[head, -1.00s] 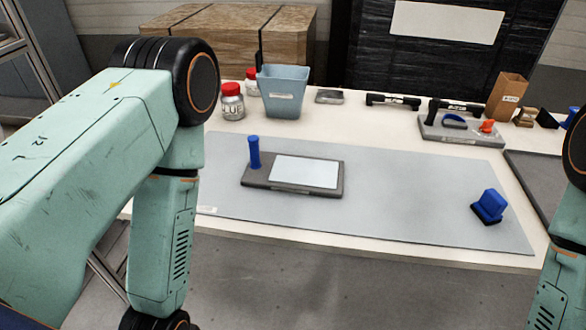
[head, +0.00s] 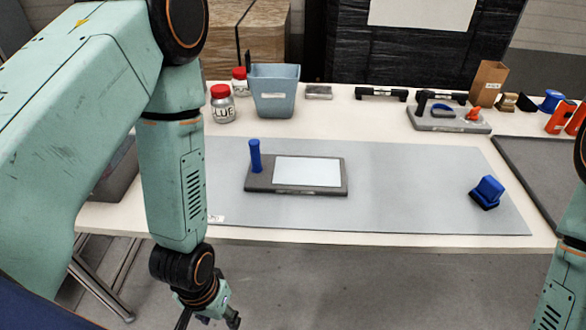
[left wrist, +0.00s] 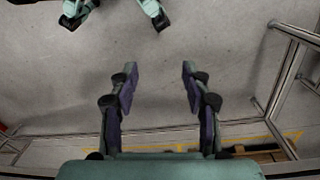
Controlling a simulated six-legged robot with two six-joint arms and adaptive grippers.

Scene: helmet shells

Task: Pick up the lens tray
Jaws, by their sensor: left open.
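A flat dark grey tray (head: 262,186) with a pale panel and an upright blue post (head: 255,156) lies on the grey mat in the middle of the table. I take it as the lens tray, but no readable label confirms this. My left gripper (head: 208,318) hangs below and left of it in the head view, in front of the table edge. In the left wrist view the left gripper (left wrist: 160,75) is open and empty, with bare floor between its fingers. The tray does not show there. My right gripper is out of view; only part of that arm shows.
The grey mat (head: 400,190) is clear around the tray. A blue block on a dark base (head: 487,192) stands at its right. Behind are a blue-grey bin (head: 274,92), a red-lidded jar (head: 222,105) and another grey tray (head: 430,124). The table's front edge (head: 380,240) faces me.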

